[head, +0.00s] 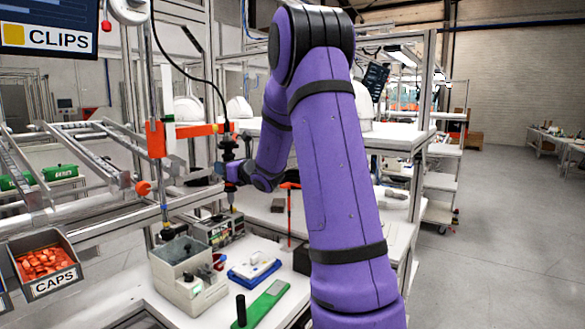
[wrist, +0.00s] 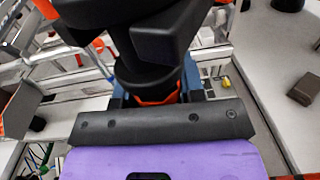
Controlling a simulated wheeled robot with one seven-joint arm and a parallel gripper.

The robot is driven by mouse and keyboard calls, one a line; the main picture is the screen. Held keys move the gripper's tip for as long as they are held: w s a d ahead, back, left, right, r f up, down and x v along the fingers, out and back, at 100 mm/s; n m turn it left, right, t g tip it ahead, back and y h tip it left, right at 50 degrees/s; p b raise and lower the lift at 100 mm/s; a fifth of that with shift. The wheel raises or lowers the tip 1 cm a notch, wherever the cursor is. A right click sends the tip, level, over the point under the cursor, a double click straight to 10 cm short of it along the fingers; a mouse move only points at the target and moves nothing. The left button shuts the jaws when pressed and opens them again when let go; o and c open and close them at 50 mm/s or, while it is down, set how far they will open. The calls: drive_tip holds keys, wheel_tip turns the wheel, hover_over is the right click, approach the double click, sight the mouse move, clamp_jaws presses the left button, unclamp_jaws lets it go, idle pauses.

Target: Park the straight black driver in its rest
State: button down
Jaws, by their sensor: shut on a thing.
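The straight black driver (head: 229,152) hangs upright from a black cable, at the right end of an orange and white bar (head: 192,130). My gripper (head: 232,172) is shut on the driver's body from the right. In the wrist view, the driver (wrist: 150,55) fills the upper middle as a large dark body with an orange ring low on it. My blue-grey gripper fingers (wrist: 160,92) lie on both sides of it. The driver's tip end points down above the bench. I cannot tell which part is its rest, or whether the driver touches the orange bar.
A grey bin box (head: 188,268), a blue and white tray (head: 254,270) and a green board (head: 265,303) stand on the bench below. An orange upright post (head: 290,210) stands to the right. A caps bin (head: 46,264) is at the left.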

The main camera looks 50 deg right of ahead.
drive_tip(key=s+d, duration=0.7)
drive_tip(key=shift+d, duration=0.25)
idle(0.5)
drive_tip(key=s+d, duration=0.6)
drive_tip(key=d, duration=0.1)
drive_tip(key=shift+s+d, duration=0.15)
drive_tip(key=shift+s, duration=0.25)
idle(0.4)
idle(0.3)
drive_tip(key=shift+w+d, duration=2.2)
drive_tip(key=shift+d, duration=0.1)
